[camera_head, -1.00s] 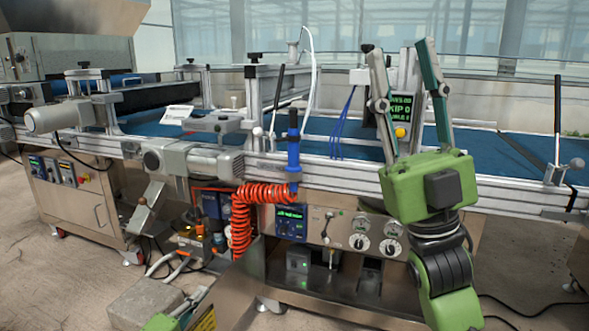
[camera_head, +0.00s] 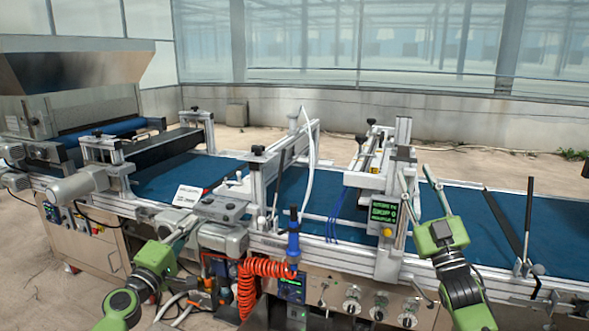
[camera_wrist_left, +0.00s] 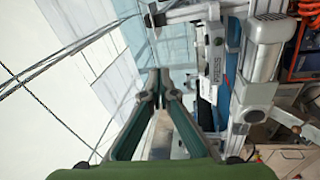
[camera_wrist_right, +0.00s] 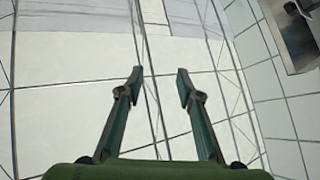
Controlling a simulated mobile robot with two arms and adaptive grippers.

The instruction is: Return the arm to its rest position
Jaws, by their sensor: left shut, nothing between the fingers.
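My left gripper (camera_head: 188,222) is shut and empty, beside the grey motor housing on the front of the tray seeder (camera_head: 255,245). In the left wrist view its fingertips (camera_wrist_left: 154,82) meet with nothing between them. My right gripper (camera_head: 416,175) points up in front of the machine's right part, near the green-lit display (camera_head: 383,213). In the right wrist view its fingers (camera_wrist_right: 158,74) stand apart with nothing between them.
The blue conveyor belt (camera_head: 460,222) runs across the machine. A coiled orange hose (camera_head: 246,285) and a blue tool (camera_head: 293,240) hang at its front. Bare concrete floor lies behind the machine.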

